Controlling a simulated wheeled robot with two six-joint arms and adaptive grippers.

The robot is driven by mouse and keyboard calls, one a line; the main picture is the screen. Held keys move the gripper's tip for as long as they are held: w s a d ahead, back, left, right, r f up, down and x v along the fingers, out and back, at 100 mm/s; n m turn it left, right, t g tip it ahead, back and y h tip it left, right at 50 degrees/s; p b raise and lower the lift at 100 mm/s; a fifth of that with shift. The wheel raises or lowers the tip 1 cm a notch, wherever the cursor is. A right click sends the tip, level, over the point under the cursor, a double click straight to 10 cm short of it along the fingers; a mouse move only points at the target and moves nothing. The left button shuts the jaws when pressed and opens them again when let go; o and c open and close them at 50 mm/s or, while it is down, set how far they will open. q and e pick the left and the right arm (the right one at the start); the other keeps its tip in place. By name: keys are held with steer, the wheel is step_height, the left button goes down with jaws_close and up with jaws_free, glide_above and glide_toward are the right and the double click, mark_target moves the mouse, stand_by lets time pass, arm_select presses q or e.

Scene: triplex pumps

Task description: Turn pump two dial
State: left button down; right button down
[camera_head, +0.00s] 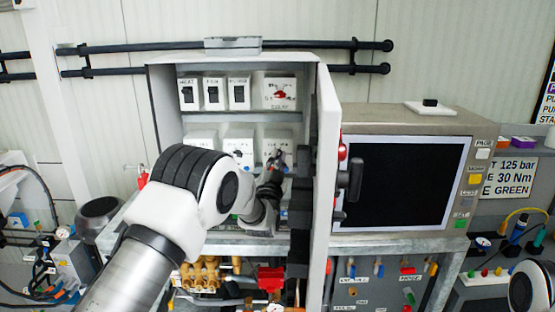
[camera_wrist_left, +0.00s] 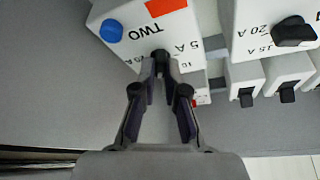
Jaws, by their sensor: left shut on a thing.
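The pump two box, white with an upside-down "TWO" label (camera_wrist_left: 155,29), a blue button and amp markings, fills the top of the left wrist view. Its small black dial (camera_wrist_left: 159,54) sits between my fingertips and is mostly hidden by them. My left gripper (camera_wrist_left: 160,66) is shut on this dial. In the head view my left gripper (camera_head: 277,160) reaches into the open cabinet, at the right end of the lower row of white boxes. I cannot read the dial's setting. My right gripper is out of view.
The cabinet door (camera_head: 325,180) stands open just right of my left gripper. A neighbouring box has a black knob (camera_wrist_left: 293,32), near several white switches. Upper switches and a red knob (camera_head: 280,94) sit above. A monitor (camera_head: 400,185) stands to the right.

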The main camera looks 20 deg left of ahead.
arm_select(q)
steer(key=shift+a+r+m+g+h+b, duration=0.1)
steer(key=shift+m+g+h+b, duration=0.45)
steer(key=shift+m+b, duration=1.05)
steer(key=shift+f+m+g+h+b, duration=0.2)
steer(key=shift+m+h+b, duration=0.55)
steer(key=shift+m, duration=1.6)
steer(key=shift+a+r+m+g+h+b, duration=0.15)
steer(key=shift+m+g+h+b, duration=0.4)
steer(key=shift+m+b, duration=1.05)
steer(key=shift+d+r+m+h+p, duration=0.1)
steer(key=shift+m+h+p, duration=0.2)
steer(key=shift+m, duration=0.25)
steer(key=c, duration=1.2)
jaws_free()
